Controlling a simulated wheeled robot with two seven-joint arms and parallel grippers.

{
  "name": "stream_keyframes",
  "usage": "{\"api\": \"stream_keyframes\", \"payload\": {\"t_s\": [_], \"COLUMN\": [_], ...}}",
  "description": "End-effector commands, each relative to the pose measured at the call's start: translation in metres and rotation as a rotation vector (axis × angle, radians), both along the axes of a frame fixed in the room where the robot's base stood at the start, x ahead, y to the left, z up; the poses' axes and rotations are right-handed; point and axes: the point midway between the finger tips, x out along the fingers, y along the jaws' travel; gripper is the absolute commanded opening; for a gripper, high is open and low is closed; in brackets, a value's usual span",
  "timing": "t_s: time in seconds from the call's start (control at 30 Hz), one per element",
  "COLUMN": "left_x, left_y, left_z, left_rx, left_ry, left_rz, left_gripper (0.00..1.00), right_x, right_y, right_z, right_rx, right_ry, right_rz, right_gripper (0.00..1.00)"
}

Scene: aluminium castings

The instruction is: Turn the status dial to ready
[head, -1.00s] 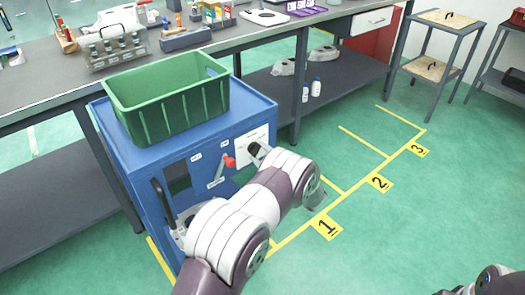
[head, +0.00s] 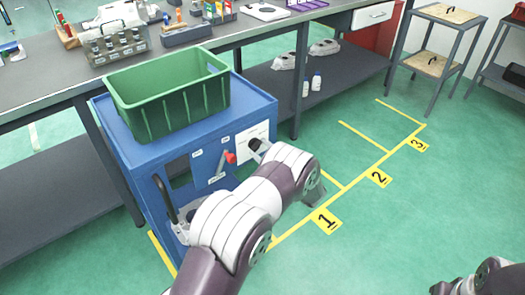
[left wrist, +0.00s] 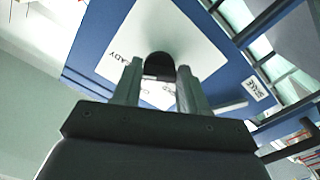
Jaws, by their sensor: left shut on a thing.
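The status dial shows in the left wrist view as a dark rounded knob (left wrist: 158,64) on a white plate (left wrist: 195,42) with the word READY at its left side. My left gripper (left wrist: 159,72) has one finger on each side of the knob and is shut on it. In the head view the white plate (head: 265,130) is on the front of a blue cart (head: 150,165). My left gripper (head: 257,146) is a small dark shape against the plate, partly hidden by my own wrist. The dial's pointer direction cannot be read.
A green crate (head: 170,112) stands on the cart. A long workbench (head: 55,82) runs behind. The green floor with numbered yellow bays is clear to the right.

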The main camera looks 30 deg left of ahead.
Motion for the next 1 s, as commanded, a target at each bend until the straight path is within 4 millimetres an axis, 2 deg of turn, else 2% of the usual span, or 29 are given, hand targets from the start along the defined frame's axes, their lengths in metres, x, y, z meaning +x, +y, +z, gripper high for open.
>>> {"api": "stream_keyframes", "payload": {"t_s": [0.03,0.07,0.1,0.13,0.47,0.57,0.8,1.0], "left_x": [-0.001,-0.001,-0.001,-0.001,-0.002,-0.009,-0.034,-0.047], "left_y": [0.000,0.000,0.000,0.000,-0.005,-0.023,-0.084,-0.113], "left_z": [-0.002,-0.002,-0.002,-0.002,0.000,0.001,0.001,0.000], "left_rx": [0.000,0.000,0.000,-0.001,0.000,0.001,0.000,0.000], "left_ry": [0.005,0.005,0.005,0.005,0.002,0.002,0.002,0.002], "left_rz": [0.000,0.000,0.000,0.000,-0.002,-0.004,-0.005,-0.003], "left_gripper": [0.12,0.52,0.65,0.68,0.68,0.68,0.68,0.68], "right_x": [0.000,0.000,0.000,0.000,0.000,0.000,0.000,0.000], "right_y": [0.000,0.000,0.000,0.000,0.000,0.000,0.000,0.000], "right_z": [0.000,0.000,0.000,0.000,0.002,0.005,0.013,0.015], "right_rx": [0.000,0.000,0.000,0.000,0.000,0.000,0.000,0.000], "right_ry": [0.000,0.000,0.000,0.000,0.000,0.000,0.000,0.000], "right_rz": [0.000,0.000,0.000,0.000,0.000,0.000,0.000,0.000], "right_gripper": [0.40,0.40,0.40,0.40,0.40,0.40,0.40,0.40]}}
